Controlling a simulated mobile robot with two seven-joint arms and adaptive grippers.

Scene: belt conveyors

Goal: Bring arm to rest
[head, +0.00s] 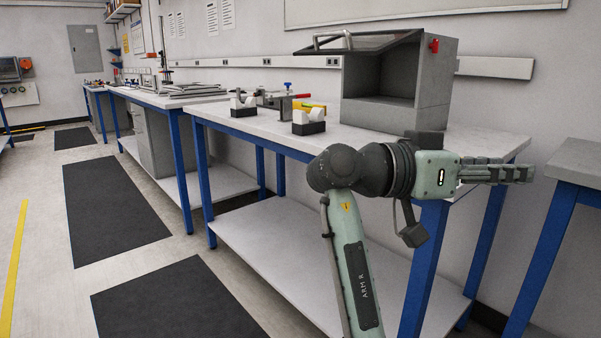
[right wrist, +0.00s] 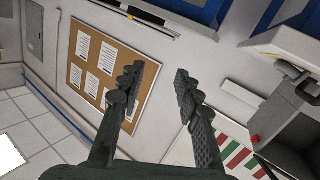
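My right arm, marked ARM R, rises from the bottom of the head view and bends to the right. My right gripper (head: 524,172) points right in front of the near workbench (head: 330,138), at about the height of its top. The right wrist view shows this gripper (right wrist: 157,82) with its two dark fingers apart and nothing between them. My left arm and left gripper are in neither view.
A grey box with a raised lid (head: 425,80) stands on the near bench. Small fixtures (head: 309,121) stand left of it. Another table (head: 575,160) is at the right edge. Dark mats (head: 115,205) lie on the open floor. A cork board (right wrist: 108,75) shows in the wrist view.

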